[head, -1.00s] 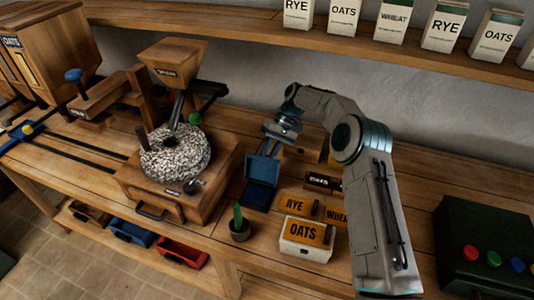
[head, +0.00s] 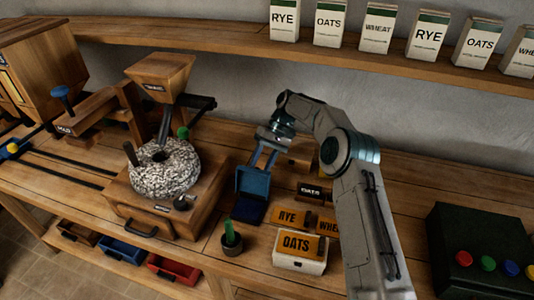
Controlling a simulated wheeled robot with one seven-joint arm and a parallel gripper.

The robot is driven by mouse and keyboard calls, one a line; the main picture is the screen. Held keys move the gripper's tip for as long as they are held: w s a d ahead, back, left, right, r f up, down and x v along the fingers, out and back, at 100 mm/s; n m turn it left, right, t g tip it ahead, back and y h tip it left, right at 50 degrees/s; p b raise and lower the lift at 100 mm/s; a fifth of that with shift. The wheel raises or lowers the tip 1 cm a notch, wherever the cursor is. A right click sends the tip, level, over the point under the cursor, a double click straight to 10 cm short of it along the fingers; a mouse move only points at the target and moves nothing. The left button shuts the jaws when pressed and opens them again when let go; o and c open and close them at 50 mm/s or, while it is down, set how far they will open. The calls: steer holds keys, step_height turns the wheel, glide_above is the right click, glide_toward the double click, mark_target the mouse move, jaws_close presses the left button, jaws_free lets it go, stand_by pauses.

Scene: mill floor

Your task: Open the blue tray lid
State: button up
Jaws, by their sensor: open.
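The small blue tray (head: 250,212) sits on the bench right of the millstone. Its blue lid (head: 253,181) stands raised at the tray's back edge, leaning up, with the dark inside of the tray showing in front. My gripper (head: 264,159) points down just behind and above the lid's top edge. Its two fingers are apart with nothing seen between them. I cannot tell whether a fingertip touches the lid.
A mill with a round speckled stone (head: 163,168) stands left of the tray. A potted plant (head: 231,238), an OATS box (head: 299,250) and a RYE block (head: 291,218) are in front and to the right. A dark button box (head: 480,250) is far right. A shelf (head: 330,56) runs above.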

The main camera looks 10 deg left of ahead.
steer(key=shift+v, duration=2.75)
